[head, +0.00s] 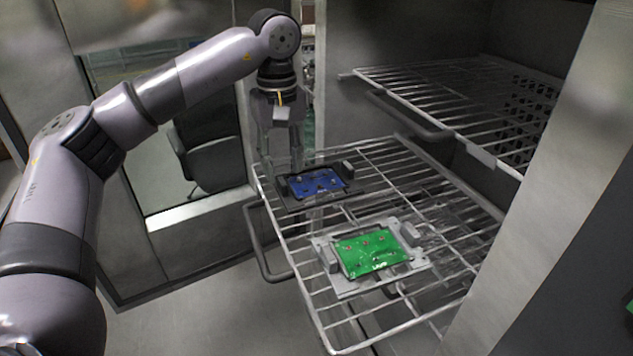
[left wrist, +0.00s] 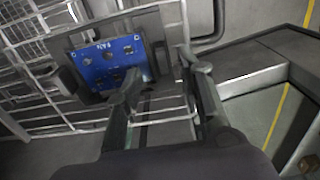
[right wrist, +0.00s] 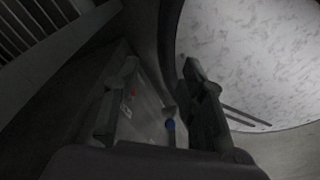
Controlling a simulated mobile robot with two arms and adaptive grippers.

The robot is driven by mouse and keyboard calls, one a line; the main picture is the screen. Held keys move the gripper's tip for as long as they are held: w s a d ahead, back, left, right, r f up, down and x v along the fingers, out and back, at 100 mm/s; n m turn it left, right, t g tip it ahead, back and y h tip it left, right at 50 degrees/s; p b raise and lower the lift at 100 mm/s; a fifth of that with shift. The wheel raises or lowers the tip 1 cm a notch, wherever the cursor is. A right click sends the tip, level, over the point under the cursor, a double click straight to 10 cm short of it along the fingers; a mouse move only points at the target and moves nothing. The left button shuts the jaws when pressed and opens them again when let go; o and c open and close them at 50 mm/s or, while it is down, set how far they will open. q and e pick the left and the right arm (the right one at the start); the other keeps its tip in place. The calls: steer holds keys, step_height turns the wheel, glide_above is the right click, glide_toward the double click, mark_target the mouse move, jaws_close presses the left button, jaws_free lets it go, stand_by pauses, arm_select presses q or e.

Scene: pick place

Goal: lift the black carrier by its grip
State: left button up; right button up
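The black carrier (head: 292,203) lies flat on the pulled-out wire shelf, with a blue circuit board (head: 318,182) on it and an upright dark grip block at each end. It also shows in the left wrist view, with the carrier (left wrist: 66,47) beyond my fingers. My left gripper (head: 281,162) points down at the carrier's left end, close to the grip there. In the left wrist view its two fingers (left wrist: 163,88) are apart, with the carrier's near end partly hidden by one finger. Contact cannot be told. My right gripper (right wrist: 162,85) is open and empty, away from the shelf.
A grey carrier (head: 345,287) with a green board (head: 371,252) lies in front on the same wire shelf (head: 330,338). An upper wire shelf (head: 440,85) sits above to the right. A cabinet wall (head: 540,190) bounds the right side. A chair (head: 212,155) stands behind at left.

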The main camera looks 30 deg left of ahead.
mark_target(282, 181)
arm_select(q)
steer(key=shift+s+a+f, duration=0.1)
steer(key=shift+s+f, duration=0.1)
steer(key=shift+f, duration=1.5)
arm_select(e)
steer(key=shift+s+d+r, duration=0.15)
steer(key=shift+s+r, duration=0.05)
steer(key=shift+s, duration=0.25)
steer(key=shift+s+d+r, duration=0.15)
steer(key=shift+s, duration=0.3)
arm_select(q)
steer(key=c, duration=0.7)
jaws_close()
arm_select(e)
steer(key=shift+w+a, duration=0.2)
steer(key=shift+w, duration=0.05)
